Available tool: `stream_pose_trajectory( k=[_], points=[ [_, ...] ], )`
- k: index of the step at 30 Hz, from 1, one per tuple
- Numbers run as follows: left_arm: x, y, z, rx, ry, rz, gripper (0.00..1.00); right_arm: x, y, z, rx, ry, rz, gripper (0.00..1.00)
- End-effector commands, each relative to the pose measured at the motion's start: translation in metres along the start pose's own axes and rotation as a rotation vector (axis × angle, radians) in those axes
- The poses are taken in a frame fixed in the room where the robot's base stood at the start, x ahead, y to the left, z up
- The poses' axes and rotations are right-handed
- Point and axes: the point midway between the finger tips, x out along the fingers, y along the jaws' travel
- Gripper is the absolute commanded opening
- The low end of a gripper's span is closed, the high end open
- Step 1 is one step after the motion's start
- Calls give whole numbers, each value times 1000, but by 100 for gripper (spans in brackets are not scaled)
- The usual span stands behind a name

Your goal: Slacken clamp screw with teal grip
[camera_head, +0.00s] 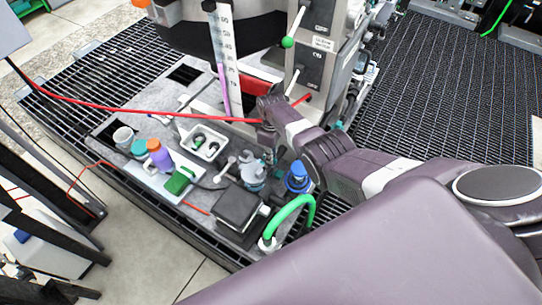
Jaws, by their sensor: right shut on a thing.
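My right arm comes in from the lower right across the workbench. My right gripper (268,143) points down at the foot of the grey manifold column and is shut. A small teal part (267,157), which looks like the clamp screw's grip, shows right at its fingertips. The gripper and the arm's end hide most of the screw and its clamp, so the exact contact is hard to see. My left gripper is not in view.
A blue-topped fitting (297,178) and green hose (300,203) stand close below my wrist. A red line (120,107) crosses the left.

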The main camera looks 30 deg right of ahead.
Motion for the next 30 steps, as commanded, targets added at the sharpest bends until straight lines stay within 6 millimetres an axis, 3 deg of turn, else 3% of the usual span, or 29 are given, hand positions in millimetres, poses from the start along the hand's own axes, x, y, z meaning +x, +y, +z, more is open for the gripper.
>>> stream_pose_trajectory(
  k=[30],
  points=[
    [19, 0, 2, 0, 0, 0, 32, -2, 7, -5, -964, 3, 10, 0]
  ],
)
